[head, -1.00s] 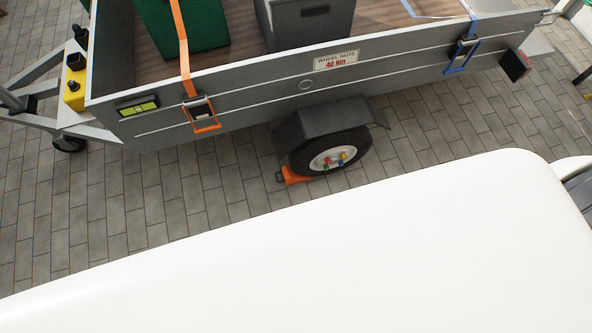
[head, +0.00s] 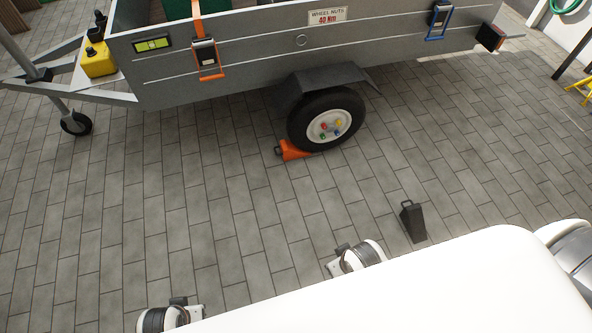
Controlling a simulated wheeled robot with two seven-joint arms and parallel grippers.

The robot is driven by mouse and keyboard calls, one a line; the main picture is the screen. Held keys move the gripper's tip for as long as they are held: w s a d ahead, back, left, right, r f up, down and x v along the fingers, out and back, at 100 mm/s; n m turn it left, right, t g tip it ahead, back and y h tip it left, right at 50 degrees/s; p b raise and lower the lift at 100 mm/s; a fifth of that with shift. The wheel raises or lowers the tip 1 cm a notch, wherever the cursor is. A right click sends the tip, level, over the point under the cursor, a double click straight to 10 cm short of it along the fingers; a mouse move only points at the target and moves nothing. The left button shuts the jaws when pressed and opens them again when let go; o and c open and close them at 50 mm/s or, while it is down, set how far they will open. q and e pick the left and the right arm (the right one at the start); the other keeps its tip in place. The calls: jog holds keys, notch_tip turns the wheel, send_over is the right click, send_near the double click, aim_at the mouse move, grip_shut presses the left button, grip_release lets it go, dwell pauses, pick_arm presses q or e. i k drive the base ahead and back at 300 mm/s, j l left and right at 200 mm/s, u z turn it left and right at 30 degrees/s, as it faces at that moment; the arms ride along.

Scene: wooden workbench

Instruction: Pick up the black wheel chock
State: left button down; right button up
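The black wheel chock (head: 412,222) is a dark wedge with a small loop handle at its upper end. It lies alone on the paving in the head view, right of centre, below and to the right of the trailer wheel (head: 325,120). Its lower end is close to the edge of my white body.
An orange chock (head: 291,150) sits against the left side of the trailer wheel. The grey trailer (head: 250,65) spans the top, with a jockey wheel (head: 76,123) at left. Paving (head: 220,210) around the black chock is clear.

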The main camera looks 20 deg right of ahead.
aim_at(412, 217)
jog(key=z, duration=1.9)
jog(key=u, duration=0.4)
jog(key=i+l+u, duration=0.15)
jog(key=u, duration=0.2)
jog(key=i+l+u, duration=0.1)
jog(key=l+u, duration=0.3)
jog(key=i+l+u, duration=0.1)
jog(key=u, duration=0.25)
jog(key=k+l, duration=0.05)
